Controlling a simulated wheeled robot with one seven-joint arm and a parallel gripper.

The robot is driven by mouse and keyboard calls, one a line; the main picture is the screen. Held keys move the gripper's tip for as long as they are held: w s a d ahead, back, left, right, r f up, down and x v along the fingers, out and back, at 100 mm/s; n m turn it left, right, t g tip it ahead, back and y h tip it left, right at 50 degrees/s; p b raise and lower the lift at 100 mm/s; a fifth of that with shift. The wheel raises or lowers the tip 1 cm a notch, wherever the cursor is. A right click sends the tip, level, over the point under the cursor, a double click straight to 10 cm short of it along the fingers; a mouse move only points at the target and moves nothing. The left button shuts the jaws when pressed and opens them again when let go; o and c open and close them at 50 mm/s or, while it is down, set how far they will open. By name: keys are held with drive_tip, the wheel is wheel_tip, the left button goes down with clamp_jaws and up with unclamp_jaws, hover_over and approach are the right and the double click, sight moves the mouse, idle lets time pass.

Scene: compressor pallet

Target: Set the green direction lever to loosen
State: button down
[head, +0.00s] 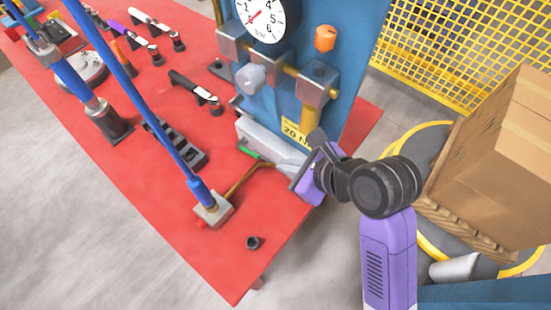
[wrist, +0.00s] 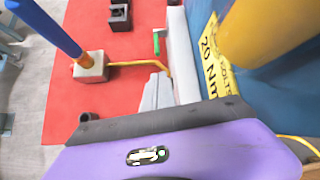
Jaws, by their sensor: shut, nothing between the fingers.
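The green direction lever (head: 248,151) is a small green bar beside the grey tool body (head: 262,136) near the red table's right edge. In the wrist view the green lever (wrist: 156,42) stands at upper centre, left of the pale grey body (wrist: 183,55). My gripper (head: 304,164) is shut and empty, to the right of the lever and apart from it, close to the tool's near end. The gripper hides part of the tool's near end.
A blue pole on a block (head: 212,210) stands left of the lever, with a brass-coloured tube (head: 245,178) running toward the tool. The blue panel (head: 345,60) with gauge and yellow 20 Nm label rises behind. A small dark socket (head: 253,243) lies in front. Cardboard boxes (head: 500,150) stand right.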

drive_tip(key=x, duration=0.9)
drive_tip(key=r+p, duration=0.1)
drive_tip(key=p, duration=0.1)
drive_tip(key=r+p, duration=0.1)
drive_tip(key=p, duration=0.1)
drive_tip(key=shift+w+a+r, duration=0.2)
drive_tip(key=shift+a+r, duration=0.05)
drive_tip(key=p, duration=0.2)
drive_tip(key=a+r+p, duration=0.1)
drive_tip(key=p, duration=0.1)
drive_tip(key=shift+w+r, duration=0.2)
drive_tip(key=shift+w, duration=0.15)
drive_tip(key=shift+f, duration=0.1)
